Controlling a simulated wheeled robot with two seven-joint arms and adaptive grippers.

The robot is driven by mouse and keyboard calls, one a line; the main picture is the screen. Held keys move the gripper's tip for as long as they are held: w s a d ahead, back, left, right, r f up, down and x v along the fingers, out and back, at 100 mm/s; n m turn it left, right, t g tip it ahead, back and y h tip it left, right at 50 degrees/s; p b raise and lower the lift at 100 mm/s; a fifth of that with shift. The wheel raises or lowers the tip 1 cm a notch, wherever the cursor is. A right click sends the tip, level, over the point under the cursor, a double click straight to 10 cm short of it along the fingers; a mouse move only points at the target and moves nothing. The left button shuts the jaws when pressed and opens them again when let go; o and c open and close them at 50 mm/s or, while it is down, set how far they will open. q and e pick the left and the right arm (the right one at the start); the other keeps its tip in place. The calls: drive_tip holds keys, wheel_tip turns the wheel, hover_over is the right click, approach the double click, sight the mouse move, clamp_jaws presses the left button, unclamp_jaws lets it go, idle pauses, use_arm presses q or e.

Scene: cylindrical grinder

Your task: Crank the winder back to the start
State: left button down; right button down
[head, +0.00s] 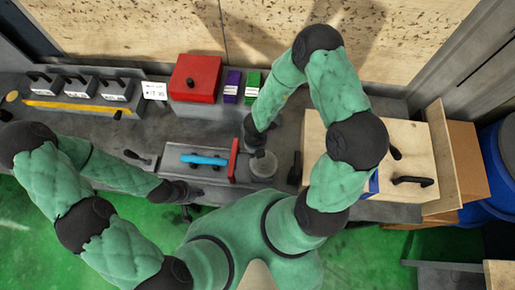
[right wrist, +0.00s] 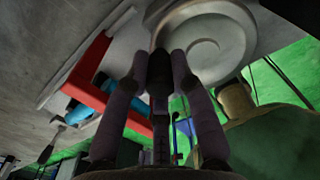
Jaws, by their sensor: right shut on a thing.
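The winder shows as a round grey disc (head: 263,165) to the right of the red upright plate (head: 234,160). In the right wrist view the disc (right wrist: 210,40) fills the top middle. My right gripper (right wrist: 161,68) has its two fingers closed around a dark crank handle (right wrist: 159,88) at the disc's edge. In the head view the right forearm hides most of that grip. My left gripper (head: 188,208) is low near the bench's front edge, left of the winder and away from it. Its fingers are too small to read.
A blue cylinder (head: 203,160) lies on the grey machine bed beside the red plate. A red box (head: 194,78), purple and green boxes and a white label card stand behind. A wooden box (head: 407,158) with black handles is at right, close to my right arm.

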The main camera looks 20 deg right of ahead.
drive_tip(key=shift+s+a+f+n, duration=0.1)
drive_tip(key=shift+s+a+n, duration=0.15)
drive_tip(key=shift+n, duration=0.25)
drive_tip(key=c, duration=1.1)
unclamp_jaws()
drive_tip(key=shift+o, duration=0.2)
drive_tip(key=shift+d, duration=0.1)
drive_tip(key=shift+w, duration=0.1)
drive_tip(key=shift+r, duration=0.35)
wheel_tip(320, 180, up, 11)
drive_tip(key=shift+r, duration=0.2)
